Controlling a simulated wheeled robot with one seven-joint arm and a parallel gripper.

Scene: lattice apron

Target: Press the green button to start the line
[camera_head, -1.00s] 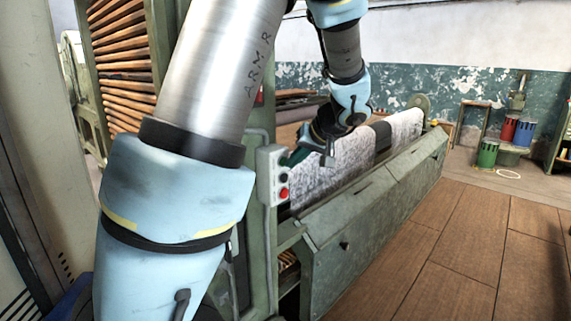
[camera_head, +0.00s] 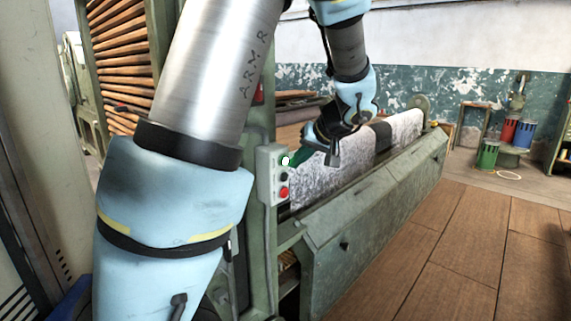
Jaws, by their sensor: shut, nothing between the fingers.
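The green button (camera_head: 285,160) is at the top of a pale grey-green control box (camera_head: 267,176) and looks brightly lit with a pale ring. A dark button (camera_head: 283,177) and a red button (camera_head: 284,193) sit below it. My gripper (camera_head: 298,157) is shut and empty, its dark green fingertips pointing left towards the green button from the right. The tips are very close to the button; I cannot tell whether they touch it.
The box is fixed to a green machine post. A speckled fabric roll (camera_head: 353,156) lies behind my gripper, above a long metal housing (camera_head: 375,220). Red, blue and green drums stand at the far right. The wooden floor (camera_head: 470,260) is clear.

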